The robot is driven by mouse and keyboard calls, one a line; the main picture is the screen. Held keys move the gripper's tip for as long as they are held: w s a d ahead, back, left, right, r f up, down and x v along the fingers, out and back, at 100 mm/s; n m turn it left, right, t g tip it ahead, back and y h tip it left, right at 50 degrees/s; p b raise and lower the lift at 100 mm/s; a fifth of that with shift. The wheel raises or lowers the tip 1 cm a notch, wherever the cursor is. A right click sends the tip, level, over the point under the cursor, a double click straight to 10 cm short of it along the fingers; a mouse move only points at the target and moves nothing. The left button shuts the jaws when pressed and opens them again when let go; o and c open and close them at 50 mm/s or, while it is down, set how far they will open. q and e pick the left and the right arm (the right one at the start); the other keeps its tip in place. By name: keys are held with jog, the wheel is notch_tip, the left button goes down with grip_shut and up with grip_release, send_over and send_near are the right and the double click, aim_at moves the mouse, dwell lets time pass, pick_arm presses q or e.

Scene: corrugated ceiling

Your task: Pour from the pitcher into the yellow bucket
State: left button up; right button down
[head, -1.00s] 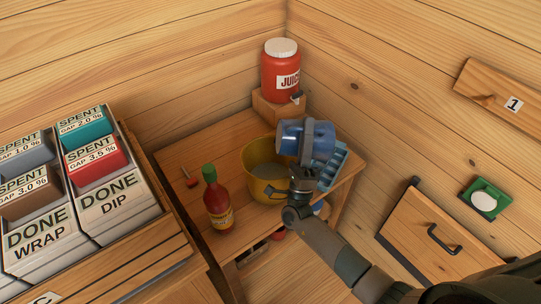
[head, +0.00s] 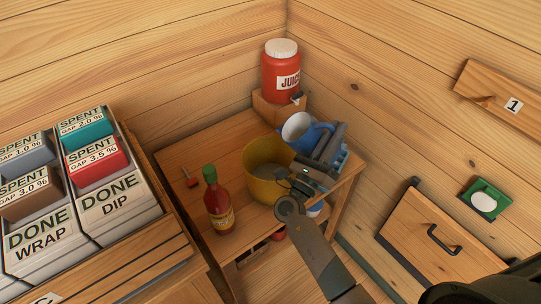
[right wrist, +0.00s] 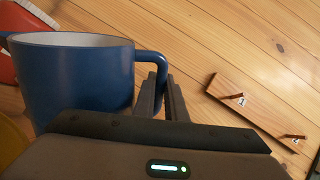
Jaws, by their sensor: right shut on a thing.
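The blue pitcher (head: 302,131) is near upright beside the right rim of the yellow bucket (head: 262,184), its white inside showing in the head view. My right gripper (head: 330,143) is shut on the pitcher's handle. In the right wrist view the pitcher (right wrist: 75,78) stands at the left, and the fingers of my right gripper (right wrist: 162,98) close on its handle. The bucket stands on the small wooden table and has greyish contents inside. A slice of the bucket (right wrist: 12,140) shows at the left edge of the right wrist view. My left gripper is not in view.
A red juice jar (head: 281,75) with a tap stands on a wooden block behind the bucket. A red sauce bottle (head: 217,203) stands in front left of it. A light-blue tray (head: 339,163) lies partly hidden behind my gripper. Labelled bins (head: 118,200) fill the left.

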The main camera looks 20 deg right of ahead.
jog(key=d+m+g+p, duration=0.2)
jog(key=shift+s+d+m+y, duration=0.25)
jog(key=shift+s+m+y, duration=0.05)
jog(key=shift+s+y, duration=0.1)
jog(key=shift+s+d+f+m+g+y+p, duration=0.25)
jog(key=shift+d+f+m+g+y+p, duration=0.3)
jog(key=shift+d+f+m+y+p, duration=0.45)
jog(key=shift+s+d+f+m+g+y+p, duration=0.2)
jog(key=shift+d+f+m+g+y+p, duration=0.4)
jog(key=shift+m+p, duration=0.65)
